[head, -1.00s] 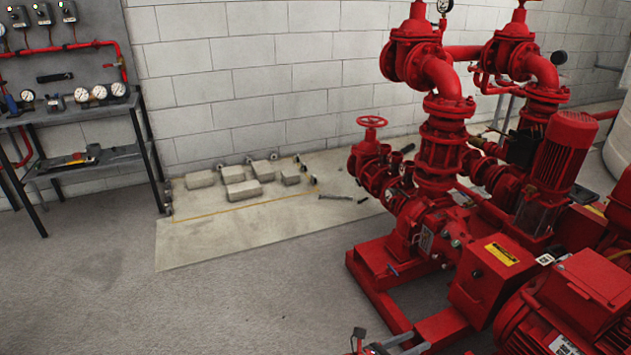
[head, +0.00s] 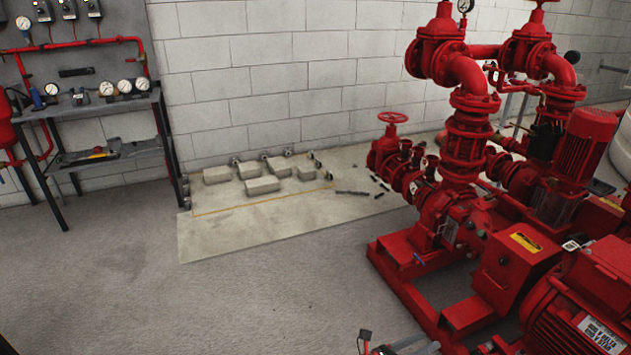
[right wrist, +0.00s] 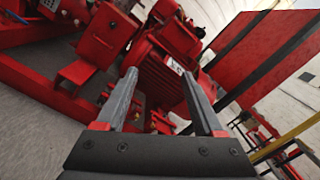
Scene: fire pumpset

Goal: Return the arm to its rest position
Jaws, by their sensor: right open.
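My right gripper (head: 398,343) shows only in part at the bottom edge of the head view, in front of the red pumpset. In the right wrist view its two grey fingers (right wrist: 160,80) stand apart, with nothing held between them. Beyond them is the red finned motor (right wrist: 158,85) of the pumpset, seen tilted; I cannot tell how far away it is. The red pumpset (head: 470,200) fills the right side of the head view. My left gripper is not in view.
A black bench (head: 95,110) with gauges stands at the left against the wall. Several grey blocks (head: 262,186) lie on a pale floor slab (head: 240,235). The floor (head: 200,310) left of the pumpset is clear. Red panels (right wrist: 235,55) stand at the right in the wrist view.

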